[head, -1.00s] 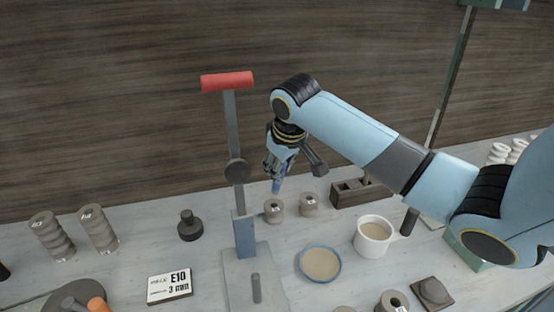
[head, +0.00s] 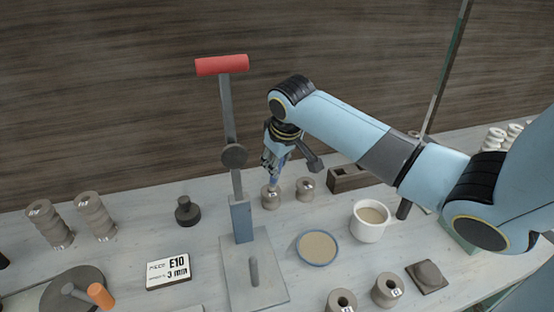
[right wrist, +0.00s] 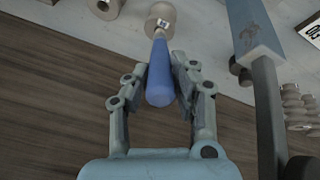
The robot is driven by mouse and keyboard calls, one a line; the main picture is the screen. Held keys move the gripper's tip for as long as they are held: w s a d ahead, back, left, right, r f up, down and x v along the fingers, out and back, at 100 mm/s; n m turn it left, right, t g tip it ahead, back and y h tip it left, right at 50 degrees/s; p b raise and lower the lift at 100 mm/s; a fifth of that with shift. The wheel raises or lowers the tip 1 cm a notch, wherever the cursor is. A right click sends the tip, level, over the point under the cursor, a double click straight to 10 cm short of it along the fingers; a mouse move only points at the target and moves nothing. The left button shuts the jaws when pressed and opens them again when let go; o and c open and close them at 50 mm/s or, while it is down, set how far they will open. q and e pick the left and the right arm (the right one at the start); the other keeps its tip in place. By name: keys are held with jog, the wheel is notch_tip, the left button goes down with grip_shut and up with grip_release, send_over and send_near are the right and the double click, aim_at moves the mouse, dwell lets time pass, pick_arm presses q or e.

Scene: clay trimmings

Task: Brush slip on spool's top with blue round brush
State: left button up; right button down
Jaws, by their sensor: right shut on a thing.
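My right gripper (head: 270,167) is shut on the blue round brush (head: 273,181), which points down. The brush's lower end meets the top of a grey-brown clay spool (head: 270,200) in the picture; whether it touches is hard to tell. In the right wrist view, the blue handle (right wrist: 161,85) lies between the fingers, with the labelled spool (right wrist: 160,18) beyond its far end. A second spool (head: 306,191) stands just right of it. A white cup (head: 368,232) holds beige slip. My left gripper is not in view.
A tall lever press with a red handle (head: 222,65) stands left of the spools. A blue-rimmed dish (head: 297,247), a sign reading E10 (head: 168,273), a slotted block (head: 345,179) and more spools (head: 388,290) stand around.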

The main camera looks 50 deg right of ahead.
jog(key=shift+w+d, duration=0.4)
jog(key=shift+d, duration=0.35)
jog(key=shift+w+d, duration=0.35)
jog(key=shift+d, duration=0.35)
jog(key=shift+f, duration=0.5)
jog(key=shift+r, duration=0.2)
jog(key=shift+w+a+r, duration=0.2)
jog(key=shift+w+a, duration=0.1)
jog(key=shift+w, duration=0.2)
jog(key=shift+w+a+r, duration=0.15)
jog(key=shift+w+a, duration=0.15)
jog(key=shift+w, duration=0.15)
jog(key=shift+f, duration=0.55)
dwell(0.8)
jog(key=shift+r, duration=0.15)
